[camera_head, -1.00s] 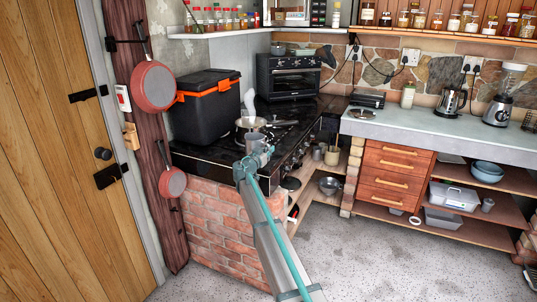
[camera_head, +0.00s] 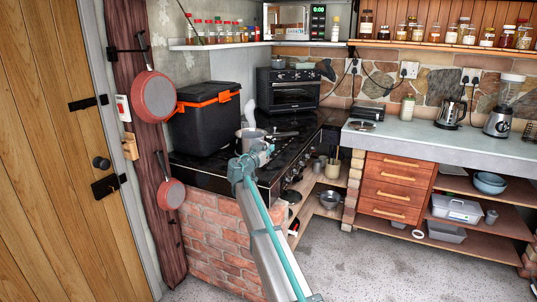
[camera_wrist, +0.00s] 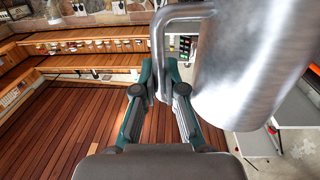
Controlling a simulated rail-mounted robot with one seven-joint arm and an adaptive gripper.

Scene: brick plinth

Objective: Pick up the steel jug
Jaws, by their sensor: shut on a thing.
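The steel jug (camera_wrist: 250,75) fills the upper right of the wrist view, with brushed grey metal sides and a curved handle (camera_wrist: 160,45). My gripper (camera_wrist: 163,70) is shut on the handle, its green and dark fingers on either side. The jug's body lies right of the fingers there, and its upper part is cut off by the frame. In the head view my gripper (camera_head: 262,150) is at the front of the black stove top. The small grey jug there overlaps a pan on the stove and is hard to separate from it.
A steel pan with a dark handle (camera_head: 283,134) stands on the stove (camera_head: 290,160). A black and orange box (camera_head: 207,120) is on the left, with a small oven (camera_head: 287,92) behind. A grey counter (camera_head: 450,142) stands right, and open floor (camera_head: 390,270) lies in front.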

